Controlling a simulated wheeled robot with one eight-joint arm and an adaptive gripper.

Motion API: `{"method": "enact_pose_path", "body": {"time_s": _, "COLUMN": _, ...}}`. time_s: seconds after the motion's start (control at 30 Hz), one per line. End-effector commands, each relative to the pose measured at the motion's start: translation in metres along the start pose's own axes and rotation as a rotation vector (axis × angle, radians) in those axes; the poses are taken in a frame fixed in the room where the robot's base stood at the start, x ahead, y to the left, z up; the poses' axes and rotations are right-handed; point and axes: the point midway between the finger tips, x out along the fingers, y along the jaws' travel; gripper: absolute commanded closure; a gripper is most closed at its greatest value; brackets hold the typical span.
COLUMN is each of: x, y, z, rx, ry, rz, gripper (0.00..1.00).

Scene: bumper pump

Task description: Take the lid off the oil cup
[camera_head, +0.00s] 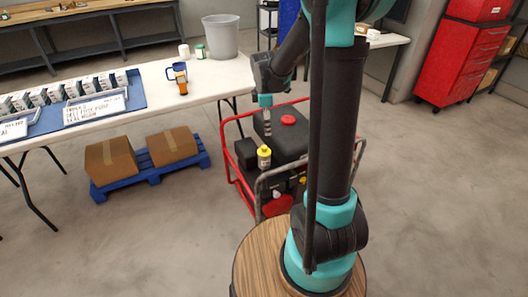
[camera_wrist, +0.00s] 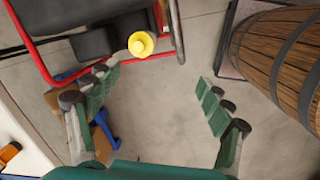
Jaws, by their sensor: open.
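The oil cup (camera_head: 264,164) stands upright at the near side of the red-framed machine (camera_head: 287,136). Its yellow lid (camera_head: 264,151) sits on top. In the wrist view the yellow lid (camera_wrist: 141,44) shows from above, near the top centre, and hides most of the cup. My gripper (camera_head: 267,128) hangs above the machine, just above the lid in the head view. In the wrist view my gripper (camera_wrist: 153,86) has its fingers wide apart with only floor showing between them. The lid lies beyond the fingertips, apart from them, nearer the left finger.
The machine has a red cap (camera_head: 288,120) on its black top and red tube rails (camera_head: 228,165) around it. Cartons (camera_head: 172,146) sit on a blue pallet (camera_head: 150,172).

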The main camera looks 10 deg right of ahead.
Motion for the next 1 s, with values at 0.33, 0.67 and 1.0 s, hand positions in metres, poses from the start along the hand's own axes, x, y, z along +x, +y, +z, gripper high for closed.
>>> {"method": "enact_pose_path", "body": {"time_s": 0.33, "x": 0.023, "y": 0.058, "z": -0.031, "rx": -0.422, "ry": -0.03, "rz": -0.074, "gripper": 0.2}}
{"method": "enact_pose_path", "body": {"time_s": 0.67, "x": 0.068, "y": 0.058, "z": -0.031, "rx": -0.449, "ry": -0.031, "rz": -0.078, "gripper": 0.2}}
{"method": "enact_pose_path", "body": {"time_s": 1.0, "x": 0.13, "y": 0.053, "z": -0.028, "rx": -0.447, "ry": -0.031, "rz": -0.078, "gripper": 0.2}}
